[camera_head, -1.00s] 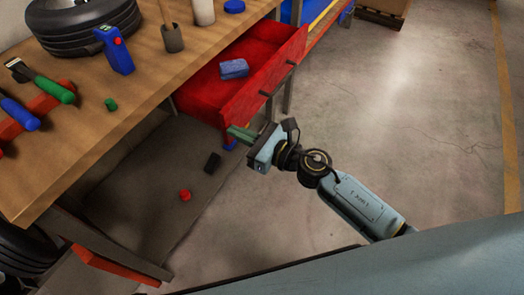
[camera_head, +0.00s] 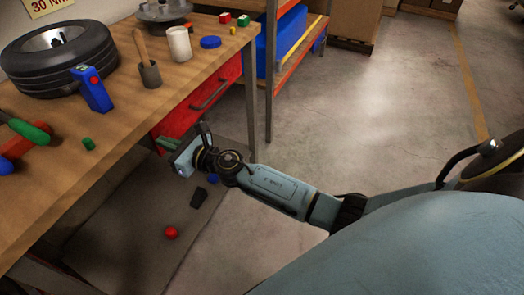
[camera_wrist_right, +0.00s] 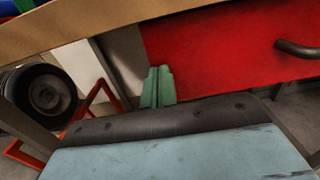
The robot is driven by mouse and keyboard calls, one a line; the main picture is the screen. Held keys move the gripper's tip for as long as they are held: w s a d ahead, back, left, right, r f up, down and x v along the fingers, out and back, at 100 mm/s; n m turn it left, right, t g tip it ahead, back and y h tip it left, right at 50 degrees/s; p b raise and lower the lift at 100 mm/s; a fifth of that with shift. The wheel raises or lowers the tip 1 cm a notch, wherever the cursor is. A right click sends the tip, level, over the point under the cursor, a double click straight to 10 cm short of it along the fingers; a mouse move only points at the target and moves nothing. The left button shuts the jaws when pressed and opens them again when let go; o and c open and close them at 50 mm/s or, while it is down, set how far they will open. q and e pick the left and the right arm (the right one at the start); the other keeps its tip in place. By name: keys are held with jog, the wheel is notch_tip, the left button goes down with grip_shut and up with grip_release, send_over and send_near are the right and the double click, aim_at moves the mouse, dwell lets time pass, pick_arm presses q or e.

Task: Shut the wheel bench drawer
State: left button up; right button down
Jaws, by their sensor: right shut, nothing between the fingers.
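The red drawer front (camera_head: 184,118) sits right under the wooden bench top's edge, and its inside is hidden. Any small remaining gap is hard to judge. Its dark handle (camera_head: 210,95) shows on the front, and also in the right wrist view (camera_wrist_right: 297,48). My right gripper (camera_head: 163,144) is shut and empty, at the lower left end of the drawer front. In the right wrist view its green fingers (camera_wrist_right: 158,86) are together, overlapping the left edge of the red front (camera_wrist_right: 215,45); contact is unclear. My left gripper is out of view.
The wheel bench top (camera_head: 125,115) carries a tyre (camera_head: 60,62), a blue device (camera_head: 92,90), a white cup (camera_head: 179,44) and small parts. A red knob (camera_head: 171,232) and a black piece (camera_head: 198,197) lie below. The floor (camera_head: 400,120) to the right is open.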

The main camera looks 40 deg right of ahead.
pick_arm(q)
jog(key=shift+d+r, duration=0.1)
pick_arm(e)
jog(key=shift+w+a+r, duration=0.15)
jog(key=shift+r, duration=0.15)
